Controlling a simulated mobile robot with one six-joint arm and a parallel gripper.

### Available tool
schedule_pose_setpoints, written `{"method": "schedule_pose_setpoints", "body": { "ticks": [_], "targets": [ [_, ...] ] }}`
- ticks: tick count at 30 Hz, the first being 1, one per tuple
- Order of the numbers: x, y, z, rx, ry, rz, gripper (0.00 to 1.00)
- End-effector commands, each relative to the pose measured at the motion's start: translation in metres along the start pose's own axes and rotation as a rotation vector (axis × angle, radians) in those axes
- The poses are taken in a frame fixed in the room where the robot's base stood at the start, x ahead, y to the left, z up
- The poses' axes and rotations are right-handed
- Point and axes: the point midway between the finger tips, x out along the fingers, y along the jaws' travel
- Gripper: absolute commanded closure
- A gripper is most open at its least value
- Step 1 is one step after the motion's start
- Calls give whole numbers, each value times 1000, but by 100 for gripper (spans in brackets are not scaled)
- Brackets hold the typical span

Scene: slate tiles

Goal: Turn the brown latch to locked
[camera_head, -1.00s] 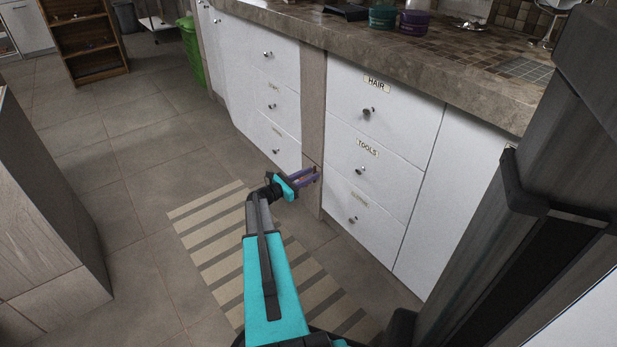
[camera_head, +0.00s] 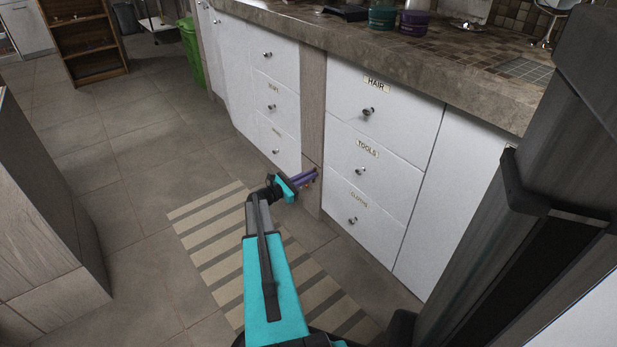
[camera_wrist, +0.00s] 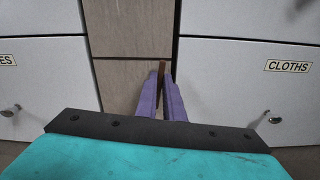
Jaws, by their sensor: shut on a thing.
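The brown latch (camera_wrist: 162,70) shows as a small upright brown piece on the wood-coloured panel between the drawer columns in the wrist view. My gripper (camera_wrist: 162,76) has its purple fingers closed on it, and they hide most of it. In the head view my gripper (camera_head: 312,176) reaches the low part of the same panel. The latch is too small and covered there to make out its angle.
White drawers flank the panel (camera_head: 312,105), with knobs sticking out, such as the knob on the TOOLS drawer (camera_head: 361,171) and the one on the CLOTHS drawer (camera_wrist: 272,118). A striped mat (camera_head: 215,235) lies on the floor below my arm. The stone counter (camera_head: 440,75) overhangs above.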

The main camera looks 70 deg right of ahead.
Motion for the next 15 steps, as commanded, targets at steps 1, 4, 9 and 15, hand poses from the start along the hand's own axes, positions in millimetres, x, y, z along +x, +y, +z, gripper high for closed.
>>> {"method": "schedule_pose_setpoints", "body": {
  "ticks": [1,4,9,15],
  "targets": [
    [-1,0,-1,28,0,1,100],
    [-1,-2,-1,99,0,1,100],
    [-1,-4,-2,244,0,1,100],
    [-1,-6,-3,434,0,1,100]
  ]
}}
